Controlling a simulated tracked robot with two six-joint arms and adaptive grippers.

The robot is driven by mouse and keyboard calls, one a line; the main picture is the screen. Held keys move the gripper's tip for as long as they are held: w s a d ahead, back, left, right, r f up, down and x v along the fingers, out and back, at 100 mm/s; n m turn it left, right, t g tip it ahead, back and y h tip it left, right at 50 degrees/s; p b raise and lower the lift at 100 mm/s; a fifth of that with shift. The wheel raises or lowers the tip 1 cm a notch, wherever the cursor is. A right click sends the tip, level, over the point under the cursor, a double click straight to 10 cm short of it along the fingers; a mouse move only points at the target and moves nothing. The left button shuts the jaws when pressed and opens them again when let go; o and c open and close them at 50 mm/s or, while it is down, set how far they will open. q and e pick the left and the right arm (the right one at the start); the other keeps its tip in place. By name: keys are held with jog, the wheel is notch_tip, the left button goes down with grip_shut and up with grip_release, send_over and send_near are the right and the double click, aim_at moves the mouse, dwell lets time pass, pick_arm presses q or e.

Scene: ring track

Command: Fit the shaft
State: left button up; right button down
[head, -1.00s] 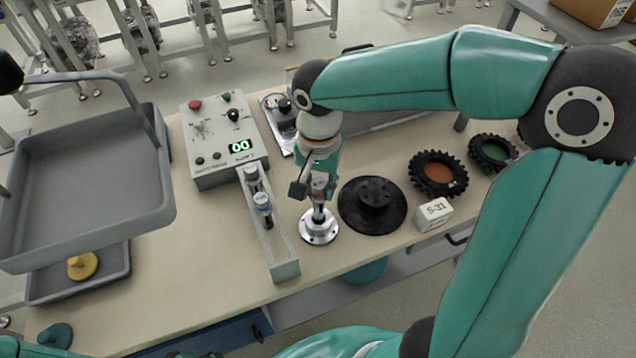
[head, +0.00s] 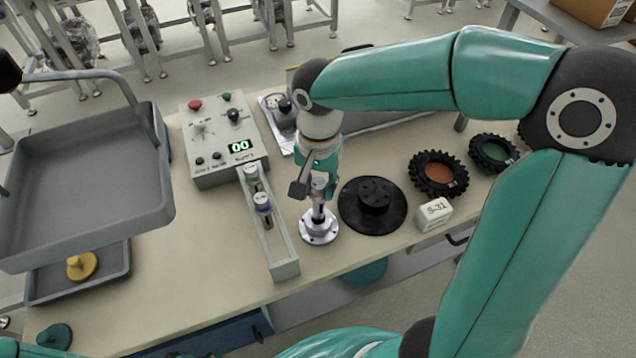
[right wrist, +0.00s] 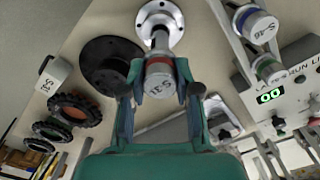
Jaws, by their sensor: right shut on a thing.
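A grey shaft (head: 318,212) with a red band is upright in my right gripper (head: 318,188). In the right wrist view the fingers (right wrist: 160,78) close on both sides of the shaft (right wrist: 161,64), whose end cap carries a label that appears to read S-31. Its lower end is at the centre of a round silver flange (head: 307,236) on the bench, also seen in the right wrist view (right wrist: 174,14). I cannot tell how deep the shaft sits in it. My left gripper is out of view.
A black disc (head: 354,217) lies close right of the flange. A grey rack (head: 285,270) with two other shafts stands close left.

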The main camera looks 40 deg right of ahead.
aim_at(319, 200)
jog(key=shift+f+b, duration=2.3)
jog(key=shift+f, duration=0.2)
jog(key=c, duration=0.7)
grip_release()
jog(key=shift+c, duration=0.2)
notch_tip(319, 200, up, 12)
dwell(0.5)
